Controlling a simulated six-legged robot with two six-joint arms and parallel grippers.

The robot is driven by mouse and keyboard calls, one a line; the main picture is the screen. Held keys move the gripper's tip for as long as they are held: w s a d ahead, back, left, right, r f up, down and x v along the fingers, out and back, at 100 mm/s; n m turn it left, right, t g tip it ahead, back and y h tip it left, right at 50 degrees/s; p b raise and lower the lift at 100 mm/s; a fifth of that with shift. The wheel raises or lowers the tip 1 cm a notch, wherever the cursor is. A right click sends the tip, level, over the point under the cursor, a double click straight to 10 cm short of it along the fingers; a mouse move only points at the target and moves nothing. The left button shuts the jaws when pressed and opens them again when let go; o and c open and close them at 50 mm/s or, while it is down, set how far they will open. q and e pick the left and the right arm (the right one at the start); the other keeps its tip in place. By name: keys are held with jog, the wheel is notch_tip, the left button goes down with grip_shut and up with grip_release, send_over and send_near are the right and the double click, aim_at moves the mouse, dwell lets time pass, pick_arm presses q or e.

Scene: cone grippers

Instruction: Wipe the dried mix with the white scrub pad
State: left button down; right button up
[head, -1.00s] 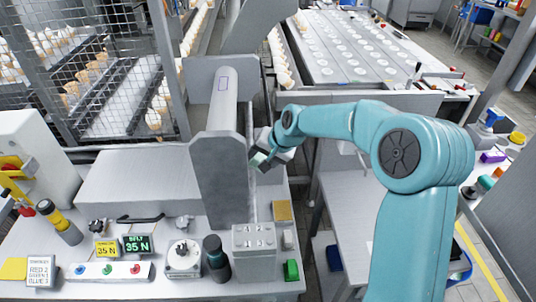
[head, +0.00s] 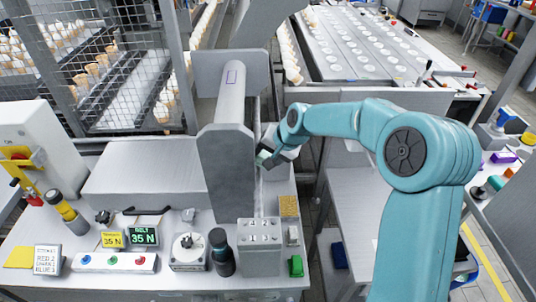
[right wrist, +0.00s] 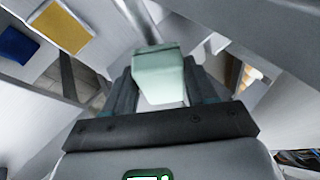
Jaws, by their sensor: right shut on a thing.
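My right gripper (head: 266,157) is shut on a pale block, which I take for the white scrub pad (right wrist: 160,75). In the right wrist view the pad sits between the two dark fingers, pale white-green and block-like. In the head view the gripper is just right of the upright grey plate (head: 228,175) at the end of the grey roller (head: 233,90). I cannot tell whether the pad touches anything. I cannot make out the dried mix in either view. My left gripper is not in view.
A yellow-brown pad (head: 289,206) and a green block (head: 296,265) lie near the bench's right edge. A grey box (head: 260,245), a dark bottle (head: 221,252) and a button strip (head: 115,262) stand in front. A wire cage (head: 95,65) is behind left.

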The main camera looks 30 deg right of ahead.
jog(key=shift+w+a+f+b, duration=0.2)
jog(key=shift+a+f+b, duration=0.15)
jog(key=shift+f, duration=0.3)
jog(key=shift+w+d+r, duration=0.1)
jog(key=shift+w+d, duration=0.1)
jog(key=shift+w, duration=0.05)
jog(key=shift+w+d+p, duration=0.35)
jog(key=shift+w+p, duration=0.05)
jog(key=shift+w, duration=0.15)
jog(key=shift+w+d+p, duration=0.35)
jog(key=shift+w, duration=0.2)
jog(key=shift+w+d, duration=0.2)
jog(key=shift+w, duration=0.1)
jog(key=shift+s+a+f+b, duration=0.25)
jog(key=shift+s+a+b, duration=0.15)
jog(key=shift+s+b, duration=0.2)
jog(key=shift+s+a+b, duration=0.45)
jog(key=shift+s+a, duration=0.3)
jog(key=shift+s, duration=0.35)
